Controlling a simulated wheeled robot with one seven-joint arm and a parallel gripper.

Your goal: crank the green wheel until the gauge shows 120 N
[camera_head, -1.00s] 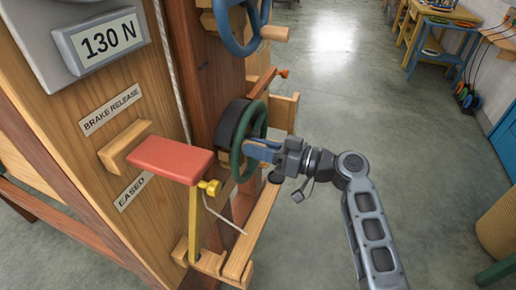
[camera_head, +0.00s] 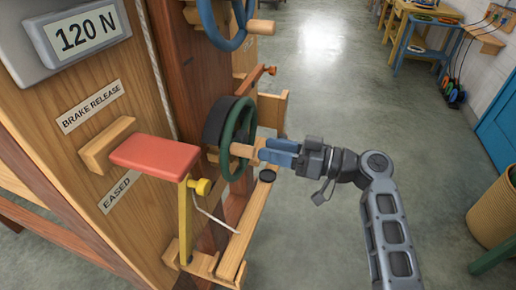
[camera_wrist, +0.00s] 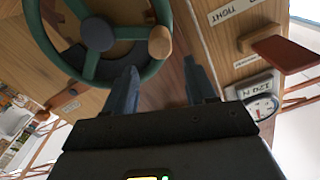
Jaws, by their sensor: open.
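The gauge display (camera_head: 78,37) at the upper left reads 120 N. It also shows in the wrist view (camera_wrist: 256,90), beside a round dial with a needle. The green wheel (camera_head: 227,143) stands upright on the side of the wooden frame. Its wooden crank knob (camera_head: 243,151) points toward my gripper (camera_head: 266,151). In the wrist view the knob (camera_wrist: 160,42) lies just beyond the gap between my blue fingers (camera_wrist: 161,68). The fingers are apart and empty, and the knob looks free of them.
A red brake-release paddle (camera_head: 155,153) juts out left of the wheel, with an EASED label below. A blue wheel (camera_head: 222,32) is above. A wooden ledge (camera_head: 245,232) with a dark round piece runs below.

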